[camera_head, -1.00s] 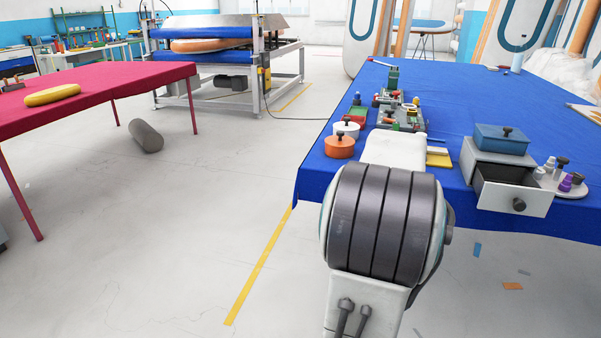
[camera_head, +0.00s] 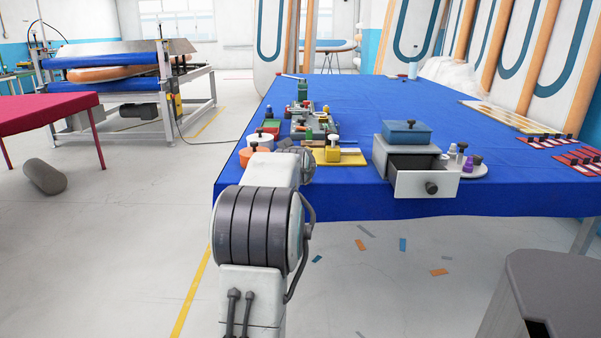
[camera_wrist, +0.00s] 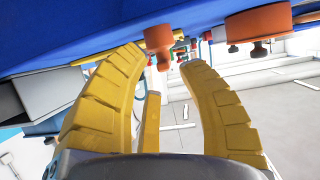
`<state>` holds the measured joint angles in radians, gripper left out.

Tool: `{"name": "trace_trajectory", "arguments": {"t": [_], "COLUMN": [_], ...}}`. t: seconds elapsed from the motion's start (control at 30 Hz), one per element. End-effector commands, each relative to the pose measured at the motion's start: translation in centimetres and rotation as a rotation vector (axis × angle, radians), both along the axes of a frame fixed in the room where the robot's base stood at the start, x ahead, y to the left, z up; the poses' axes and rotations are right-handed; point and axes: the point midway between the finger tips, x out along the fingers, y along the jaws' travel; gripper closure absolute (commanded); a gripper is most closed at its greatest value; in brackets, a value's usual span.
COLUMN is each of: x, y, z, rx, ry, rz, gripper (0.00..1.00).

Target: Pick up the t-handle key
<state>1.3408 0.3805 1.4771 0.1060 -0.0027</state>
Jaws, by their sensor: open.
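I cannot surely pick out the t-handle key in either view. Small dark-topped pieces stand among the things on the blue table (camera_head: 400,95), too small to tell apart. An orange knobbed piece (camera_wrist: 158,38) shows beyond the fingertips, upside down in this view. In the head view my arm stands at the table's near left edge and hides my fingers and part of the things behind it.
A grey box with an open drawer (camera_head: 410,185) carries a blue lidded box (camera_head: 406,133). A saucer (camera_head: 475,171) with small pegs is beside it.

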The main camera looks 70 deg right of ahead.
Motion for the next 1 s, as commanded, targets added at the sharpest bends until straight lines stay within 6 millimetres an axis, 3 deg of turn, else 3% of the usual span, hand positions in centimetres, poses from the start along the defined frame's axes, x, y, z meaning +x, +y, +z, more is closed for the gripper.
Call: {"name": "trace_trajectory", "arguments": {"t": [0.3,0.73,1.0], "x": [0.5,0.6,0.6], "y": [-2.4,-2.8,-2.8], "z": [-1.2,-1.3,-1.3], "rx": [-0.001,0.0,0.0], "ry": [0.0,0.0,0.0], "rz": [-0.001,-0.001,-0.001], "gripper": [0.64,0.62,0.86]}}
